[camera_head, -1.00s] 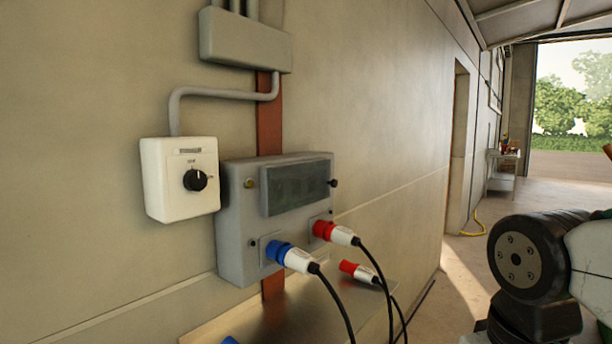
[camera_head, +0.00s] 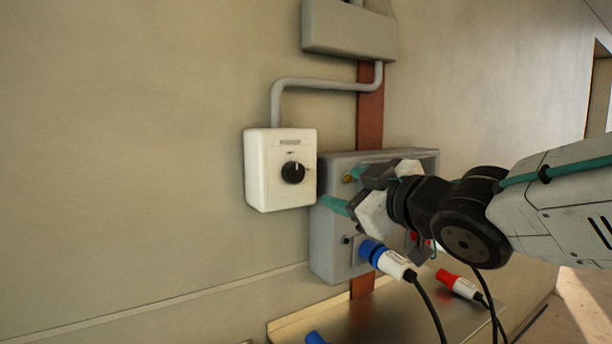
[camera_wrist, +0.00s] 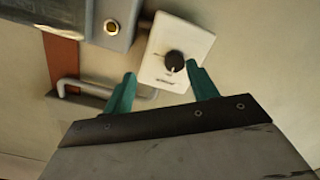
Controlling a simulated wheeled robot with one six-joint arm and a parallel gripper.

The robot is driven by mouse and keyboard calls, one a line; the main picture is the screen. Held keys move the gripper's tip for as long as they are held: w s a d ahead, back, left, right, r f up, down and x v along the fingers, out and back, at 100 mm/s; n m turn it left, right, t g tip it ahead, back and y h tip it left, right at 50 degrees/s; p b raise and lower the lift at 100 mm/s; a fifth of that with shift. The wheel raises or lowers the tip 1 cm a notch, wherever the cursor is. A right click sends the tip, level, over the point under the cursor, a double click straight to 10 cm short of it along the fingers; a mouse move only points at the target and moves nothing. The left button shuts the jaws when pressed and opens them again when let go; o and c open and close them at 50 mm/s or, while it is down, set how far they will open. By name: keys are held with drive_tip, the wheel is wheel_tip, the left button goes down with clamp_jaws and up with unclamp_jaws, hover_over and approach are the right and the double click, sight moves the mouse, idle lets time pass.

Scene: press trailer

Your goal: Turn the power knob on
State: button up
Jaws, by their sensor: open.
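The power knob (camera_head: 293,172) is a black round dial on a white wall box (camera_head: 265,190). In the wrist view the knob (camera_wrist: 174,61) shows beyond the fingers, a little above the gap between their tips, with the white box (camera_wrist: 197,45) around it. My gripper (camera_head: 345,188) is open and empty, with teal fingers apart. In the head view it is to the right of the white box, in front of the grey socket box. The fingertips (camera_wrist: 161,74) do not appear to touch the knob.
The grey socket box (camera_head: 328,240) is fixed right beside the white box. A blue plug (camera_head: 372,252) with a cable sticks out of it. A metal shelf (camera_head: 340,325) below holds a loose red plug (camera_head: 446,277). The wall left of the white box is clear.

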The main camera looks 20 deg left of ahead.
sight(297, 174)
drive_tip(key=shift+n+g+y, duration=0.4)
drive_tip(key=shift+n+y, duration=0.3)
drive_tip(key=w+a, duration=0.1)
drive_tip(key=a, duration=0.2)
drive_tip(key=w+a, duration=0.1)
drive_tip(key=a, duration=0.2)
drive_tip(key=w+a+r, duration=0.1)
drive_tip(key=a, duration=0.2)
drive_tip(key=shift+w, duration=0.1)
drive_tip(key=c, duration=1)
